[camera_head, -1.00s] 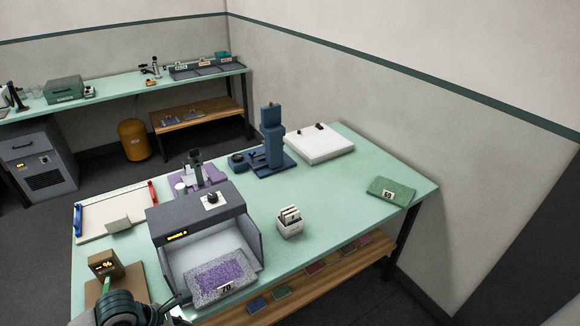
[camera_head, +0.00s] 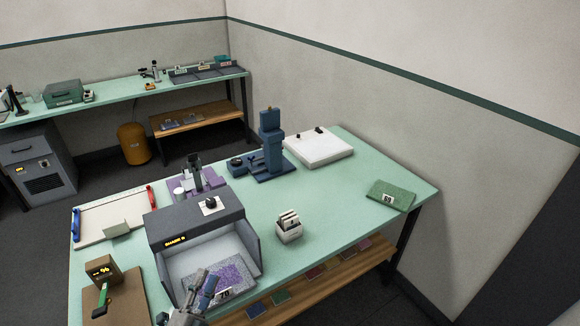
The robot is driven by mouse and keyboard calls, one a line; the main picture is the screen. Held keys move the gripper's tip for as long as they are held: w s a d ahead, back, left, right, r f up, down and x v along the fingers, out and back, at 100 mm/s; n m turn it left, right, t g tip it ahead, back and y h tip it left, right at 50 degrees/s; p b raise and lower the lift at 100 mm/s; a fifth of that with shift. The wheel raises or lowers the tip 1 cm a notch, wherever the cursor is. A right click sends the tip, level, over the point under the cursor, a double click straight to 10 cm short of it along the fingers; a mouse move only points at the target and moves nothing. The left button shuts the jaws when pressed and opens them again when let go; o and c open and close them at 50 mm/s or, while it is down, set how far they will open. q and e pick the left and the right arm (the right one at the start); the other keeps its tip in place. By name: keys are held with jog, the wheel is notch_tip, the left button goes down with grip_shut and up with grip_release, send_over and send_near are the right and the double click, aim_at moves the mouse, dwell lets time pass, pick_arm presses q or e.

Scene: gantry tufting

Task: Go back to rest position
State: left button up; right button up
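My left gripper (camera_head: 205,291) shows at the bottom of the view, at the front edge of the green-topped table. It overlaps the lower front of the purple speckled sample (camera_head: 232,272) in the picture; I cannot tell whether it touches it. Its fingers are small and partly bluish, so I cannot tell whether they are open or shut. The sample carries a tag reading 70 and lies in the open front of a grey booth (camera_head: 196,219). My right gripper is not in view.
The green table (camera_head: 335,215) also bears a white card holder (camera_head: 289,228), a green sample (camera_head: 391,195), a blue stand (camera_head: 272,145), a white flat box (camera_head: 318,146), a paper trimmer (camera_head: 113,215) and a brown display block (camera_head: 104,270).

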pick_arm(q)
jog(key=s+a+f+n+g+y, duration=0.2)
jog(key=a+f+n+g+y, duration=0.15)
jog(key=f+n, duration=0.45)
jog(key=s+a+f+n+g+y, duration=0.25)
jog(key=f+n+g+y, duration=0.2)
jog(key=f, duration=0.75)
jog(key=s+d+f+n+g+h, duration=0.1)
jog(key=s+d+f+g, duration=0.2)
jog(key=s+f+g, duration=0.4)
jog(key=s+d+f+n+g+h, duration=0.1)
jog(key=s+d+f+n+g, duration=0.1)
jog(key=s+f, duration=0.45)
jog(key=s+f+g, duration=0.1)
jog(key=s+f, duration=0.1)
jog(key=f, duration=1.1)
jog(key=s+f+g, duration=0.1)
jog(key=s+f, duration=0.2)
jog(key=f, duration=1)
jog(key=s+a+f+g, duration=0.1)
jog(key=s+a+f, duration=0.1)
jog(key=s+f, duration=1.3)
jog(key=shift+s+a+f+m, duration=0.25)
jog(key=shift+s+m, duration=0.1)
jog(key=shift+s, duration=0.85)
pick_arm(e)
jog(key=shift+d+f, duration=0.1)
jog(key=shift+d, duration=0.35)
